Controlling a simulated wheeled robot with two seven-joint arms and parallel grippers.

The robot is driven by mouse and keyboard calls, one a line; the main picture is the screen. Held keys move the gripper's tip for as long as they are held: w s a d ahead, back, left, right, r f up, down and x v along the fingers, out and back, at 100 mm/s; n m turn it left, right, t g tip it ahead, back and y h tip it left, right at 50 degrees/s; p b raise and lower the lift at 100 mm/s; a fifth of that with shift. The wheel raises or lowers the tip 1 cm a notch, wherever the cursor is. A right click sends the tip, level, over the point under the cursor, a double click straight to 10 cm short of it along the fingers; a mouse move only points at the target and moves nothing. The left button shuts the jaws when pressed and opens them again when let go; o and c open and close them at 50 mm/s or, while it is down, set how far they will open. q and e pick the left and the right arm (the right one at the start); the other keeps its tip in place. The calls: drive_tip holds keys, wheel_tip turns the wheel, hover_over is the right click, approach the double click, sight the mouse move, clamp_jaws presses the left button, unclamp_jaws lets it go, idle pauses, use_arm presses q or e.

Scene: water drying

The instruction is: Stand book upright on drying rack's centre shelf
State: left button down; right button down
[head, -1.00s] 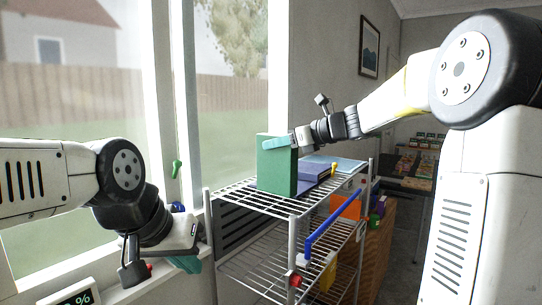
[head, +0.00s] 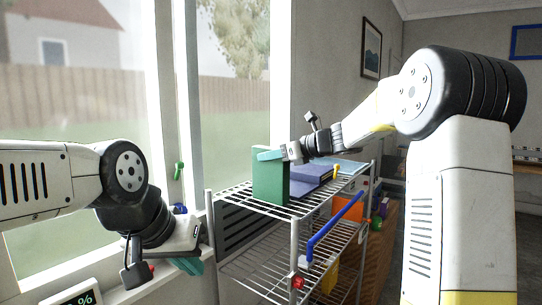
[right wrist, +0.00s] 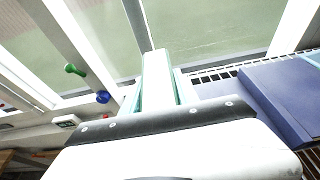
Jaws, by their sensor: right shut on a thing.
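The green book (head: 270,180) is upright at the near left of the wire rack's top shelf (head: 233,199). I cannot tell whether its bottom edge bears on the wires. My right gripper (head: 270,155) is shut on the book's upper edge, its teal fingers also showing in the right wrist view (right wrist: 158,80). Blue-purple books (head: 310,175) lie flat beside it, to the right; they also show in the right wrist view (right wrist: 280,95). My left gripper (head: 188,265) is low by the window sill, away from the rack; its jaws are too hidden to read.
An orange thing (head: 348,207) and a yellow thing (head: 329,277) are lower down. The window stands close behind the rack at left.

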drive_tip(key=c, duration=0.9)
unclamp_jaws()
drive_tip(key=shift+f, duration=0.1)
